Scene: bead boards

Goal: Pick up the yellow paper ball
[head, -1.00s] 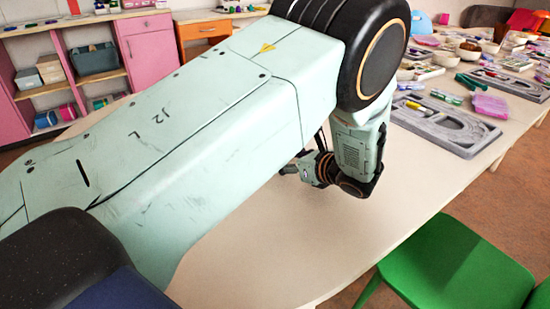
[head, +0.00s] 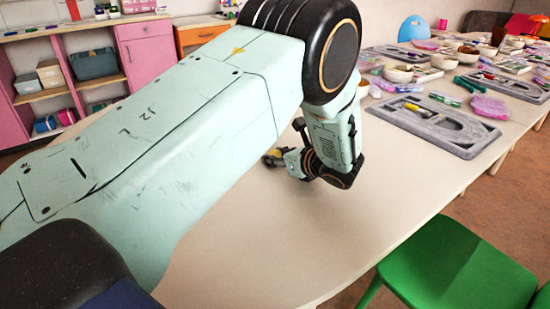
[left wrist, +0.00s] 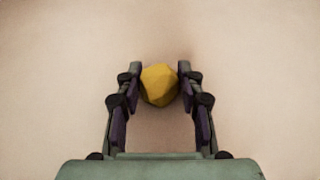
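The yellow paper ball (left wrist: 159,85) is a faceted, crumpled lump. In the left wrist view it sits between the two fingertips of my left gripper (left wrist: 160,78), with a pad against each side. The fingers lean inward and appear shut on it. In the head view the left gripper (head: 281,158) is low over the pale table (head: 235,245), and a bit of yellow shows at its tips. My arm covers part of that area. I cannot tell whether the ball still touches the table. My right gripper is not in view.
A grey bead board (head: 432,125) lies to the right with a pink packet (head: 489,107) beside it. Bowls and craft items crowd the far end. A green chair (head: 455,265) stands at the front right edge. The near tabletop is clear.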

